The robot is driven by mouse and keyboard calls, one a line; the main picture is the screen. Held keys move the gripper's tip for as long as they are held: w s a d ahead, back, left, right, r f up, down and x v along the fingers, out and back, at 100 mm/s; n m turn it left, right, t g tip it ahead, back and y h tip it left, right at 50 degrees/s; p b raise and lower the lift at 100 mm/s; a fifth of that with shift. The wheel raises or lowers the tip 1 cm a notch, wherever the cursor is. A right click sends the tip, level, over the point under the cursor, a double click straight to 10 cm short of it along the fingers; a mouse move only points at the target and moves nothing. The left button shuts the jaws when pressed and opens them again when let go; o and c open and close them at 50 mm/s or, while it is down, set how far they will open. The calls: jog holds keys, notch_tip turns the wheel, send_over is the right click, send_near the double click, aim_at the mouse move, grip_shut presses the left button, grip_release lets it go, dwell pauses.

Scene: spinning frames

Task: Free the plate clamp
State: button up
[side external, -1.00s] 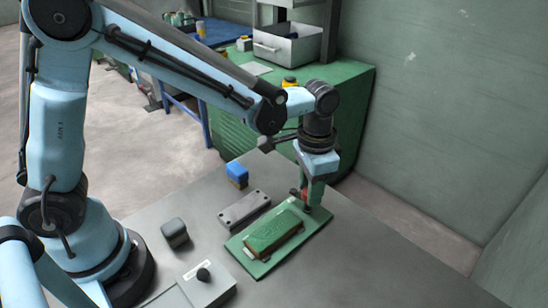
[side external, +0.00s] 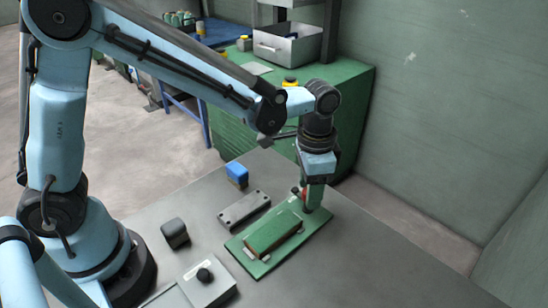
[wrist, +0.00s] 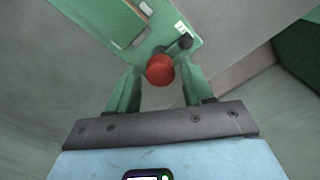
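In the side view, the plate clamp has a flat green base plate (side external: 310,232) on the grey table, with a long green and brown block (side external: 272,234) on top. A red round knob (wrist: 160,69) stands near one end of the plate; a little of its red (side external: 298,191) also shows in the side view. My gripper (side external: 308,203) points down over that end. In the wrist view my gripper (wrist: 158,85) has its two green fingers apart, one on each side of the knob, with gaps visible. Whether either finger touches it I cannot tell.
Beside the plate lie a grey bar with holes (side external: 244,208), a blue block (side external: 237,174), a dark block (side external: 175,234) and a grey box with a black knob (side external: 207,284). A green cabinet (side external: 345,110) stands behind. The table right of the plate is clear.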

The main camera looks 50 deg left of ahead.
jog(key=shift+o, duration=0.5)
notch_tip(320, 180, up, 12)
dwell(0.5)
jog(key=s+a+f+n+t, duration=0.3)
jog(key=s+a+n+t, duration=0.4)
jog(key=a, duration=0.6)
jog(key=shift+s+a+f, duration=0.15)
jog(key=shift+s+a, duration=0.25)
jog(key=shift+s, duration=0.55)
